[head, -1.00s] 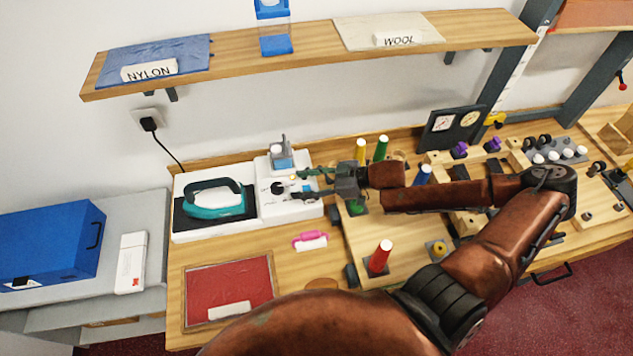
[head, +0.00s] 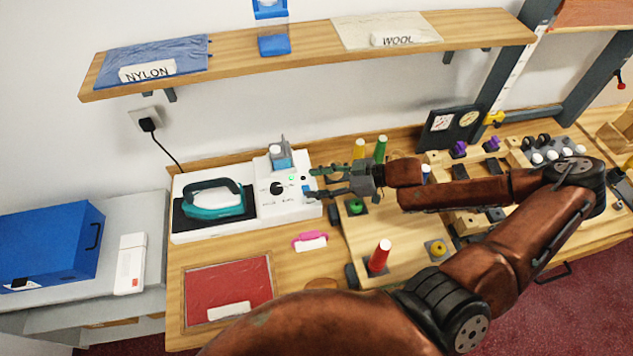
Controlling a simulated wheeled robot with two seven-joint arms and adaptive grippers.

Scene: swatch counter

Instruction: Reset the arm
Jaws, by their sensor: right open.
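My right arm reaches in from the lower right over the counter. My right gripper (head: 316,181) is open and empty, its two fingers pointing left at the right edge of the white control panel. The panel (head: 271,208) has a black knob (head: 277,188), a lit green light, and a blue part (head: 306,190) by the fingertips. I cannot tell if a finger touches it. A teal iron (head: 215,199) rests on the black pad to the left of the panel. My left gripper is not in view.
A red swatch (head: 228,286) lies at the front left. A shelf (head: 310,50) hangs above. A blue box (head: 50,246) stands at the far left.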

